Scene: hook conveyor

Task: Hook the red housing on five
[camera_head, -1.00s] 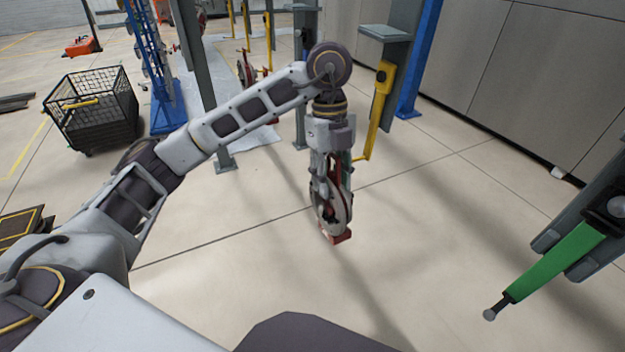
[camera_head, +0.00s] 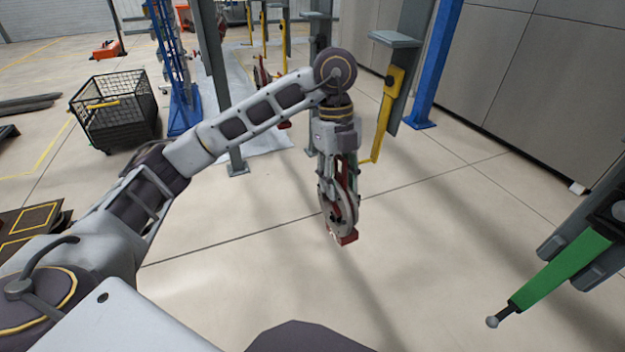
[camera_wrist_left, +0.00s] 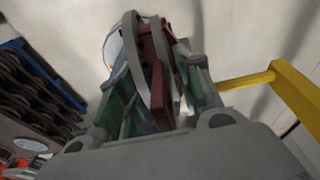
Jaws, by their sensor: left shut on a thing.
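My left gripper (camera_head: 338,180) hangs down in the middle of the head view. It is shut on the red housing (camera_head: 348,237), which has a round grey disc on its side and a red block at its lower end. The housing is held in the air above the floor. In the left wrist view the red housing (camera_wrist_left: 160,70) sits between the green-grey fingers. A yellow hook (camera_head: 389,100) hangs from a grey post behind the gripper, apart from the housing. The yellow bar (camera_wrist_left: 270,80) also shows in the left wrist view. No number is readable. My right gripper is not seen.
A green bar with a ball end (camera_head: 560,268) juts in at the lower right. A black wire crate (camera_head: 115,115) and a blue stand (camera_head: 180,75) are at the left. A blue post (camera_head: 435,65) stands behind. The floor around the housing is clear.

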